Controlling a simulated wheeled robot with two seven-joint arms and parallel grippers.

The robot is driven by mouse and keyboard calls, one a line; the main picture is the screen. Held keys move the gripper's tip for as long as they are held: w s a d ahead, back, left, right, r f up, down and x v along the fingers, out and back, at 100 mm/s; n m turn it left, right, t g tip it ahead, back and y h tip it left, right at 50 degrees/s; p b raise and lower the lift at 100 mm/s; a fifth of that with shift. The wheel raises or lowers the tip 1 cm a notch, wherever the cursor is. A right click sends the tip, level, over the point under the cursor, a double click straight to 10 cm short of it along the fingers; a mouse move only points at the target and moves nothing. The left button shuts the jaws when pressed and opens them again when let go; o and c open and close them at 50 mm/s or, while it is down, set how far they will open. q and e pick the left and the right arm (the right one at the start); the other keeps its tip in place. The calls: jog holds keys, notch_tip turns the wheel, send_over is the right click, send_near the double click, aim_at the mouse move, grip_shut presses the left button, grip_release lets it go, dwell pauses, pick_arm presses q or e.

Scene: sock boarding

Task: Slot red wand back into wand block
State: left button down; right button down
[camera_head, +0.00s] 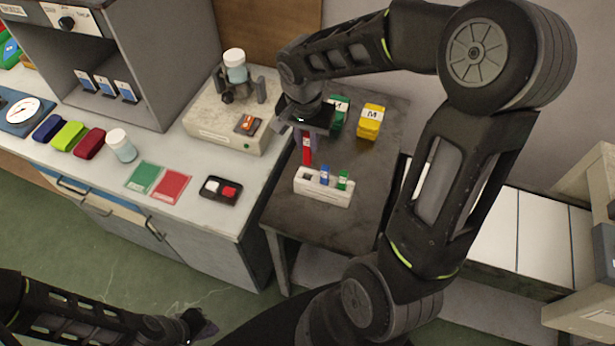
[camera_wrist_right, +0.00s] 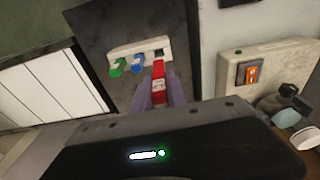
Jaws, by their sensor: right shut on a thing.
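The red wand (camera_head: 307,152) is upright in my right gripper (camera_head: 308,138), just behind and above the white wand block (camera_head: 322,193). In the right wrist view the red wand (camera_wrist_right: 159,84) shows between the two fingers of the gripper (camera_wrist_right: 159,92). The block (camera_wrist_right: 135,47) holds a blue wand (camera_head: 325,175) and a green wand (camera_head: 343,180). An empty dark slot (camera_head: 307,177) shows at the block's left end. The red wand's lower end looks close to that slot; contact cannot be told. My left gripper (camera_head: 195,325) is low at the bottom left, far from the block.
The block stands on a dark side table (camera_head: 370,185). Green (camera_head: 339,117) and yellow (camera_head: 370,122) containers stand behind it. A beige machine with a rocker switch (camera_head: 230,110) is to the left. A black tray (camera_head: 220,190) lies on the counter.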

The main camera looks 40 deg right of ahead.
aim_at(307, 164)
jog(key=shift+f, duration=0.15)
notch_tip(307, 164, down, 4)
jog(key=b, duration=0.3)
jog(key=shift+f, duration=0.55)
jog(key=shift+r, duration=0.1)
notch_tip(307, 164, down, 4)
jog(key=b, duration=0.3)
jog(key=shift+w+f, duration=0.1)
jog(key=shift+f, duration=0.5)
jog(key=shift+r, duration=0.1)
